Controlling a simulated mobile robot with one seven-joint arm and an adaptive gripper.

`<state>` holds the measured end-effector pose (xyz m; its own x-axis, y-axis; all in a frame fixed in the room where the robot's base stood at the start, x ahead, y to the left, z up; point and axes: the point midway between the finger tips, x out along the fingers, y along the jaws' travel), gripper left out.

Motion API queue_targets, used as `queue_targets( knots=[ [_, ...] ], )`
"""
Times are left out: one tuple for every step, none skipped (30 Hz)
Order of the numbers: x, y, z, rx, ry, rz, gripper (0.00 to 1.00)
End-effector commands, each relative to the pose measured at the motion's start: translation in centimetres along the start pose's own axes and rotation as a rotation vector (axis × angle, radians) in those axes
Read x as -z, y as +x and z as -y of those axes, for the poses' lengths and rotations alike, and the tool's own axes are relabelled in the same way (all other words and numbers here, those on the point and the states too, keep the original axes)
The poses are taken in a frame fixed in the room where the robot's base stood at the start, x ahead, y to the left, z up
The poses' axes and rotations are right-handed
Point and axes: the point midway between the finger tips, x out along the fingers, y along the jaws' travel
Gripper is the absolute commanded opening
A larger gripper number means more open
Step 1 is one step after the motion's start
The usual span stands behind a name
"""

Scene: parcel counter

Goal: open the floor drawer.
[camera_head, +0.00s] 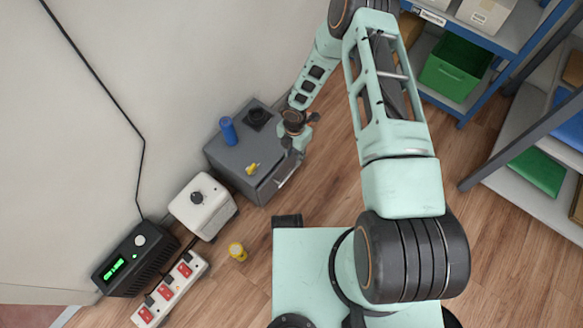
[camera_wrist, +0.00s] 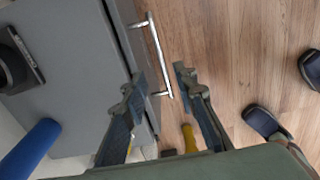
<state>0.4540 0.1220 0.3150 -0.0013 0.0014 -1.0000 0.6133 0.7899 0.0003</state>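The floor drawer is in a small grey cabinet (camera_head: 238,158) standing on the floor against the wall; its top also fills the left of the wrist view (camera_wrist: 75,85). The drawer front looks shut. A silver bar handle (camera_head: 289,174) runs along that front, and it shows clearly in the wrist view (camera_wrist: 156,45). My gripper (camera_head: 297,148) is above the front edge of the cabinet. In the wrist view my gripper's fingers (camera_wrist: 158,78) are apart, with the near end of the handle showing between them. I cannot tell whether they touch it.
On the cabinet are a blue cylinder (camera_head: 228,131), a black item (camera_head: 258,115) and a yellow item (camera_head: 252,169). A white box (camera_head: 203,208), a black unit (camera_head: 132,260) and a yellow cylinder (camera_head: 237,252) stand nearby.

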Motion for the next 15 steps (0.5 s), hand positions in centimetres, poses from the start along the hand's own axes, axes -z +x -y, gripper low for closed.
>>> queue_targets(
  knots=[
    [0.1,0.9,0.1,0.001,0.000,0.000,0.27],
    [0.1,1.5,0.1,0.002,0.000,-0.001,0.27],
    [0.1,2.2,0.1,0.002,0.000,-0.001,0.27],
    [0.1,2.8,0.1,0.002,0.001,0.000,0.27],
    [0.1,3.5,0.1,0.002,0.001,-0.001,0.27],
    [0.1,4.2,0.1,0.002,0.001,0.000,0.27],
    [0.1,4.8,0.1,0.002,0.001,0.000,0.27],
    [0.1,5.5,0.1,0.002,0.001,0.000,0.27],
    [0.0,6.2,0.0,0.001,0.001,0.001,0.27],
    [0.0,6.7,0.0,0.001,0.001,0.001,0.27],
    [0.1,7.2,0.1,0.002,0.001,0.000,0.27],
    [0.0,7.8,0.0,0.001,0.002,0.001,0.27],
    [0.0,8.2,0.0,0.001,0.002,0.001,0.27],
    [0.0,8.6,0.1,0.001,0.002,0.001,0.27],
    [0.0,8.9,0.0,0.001,0.001,0.001,0.27]
  ],
)
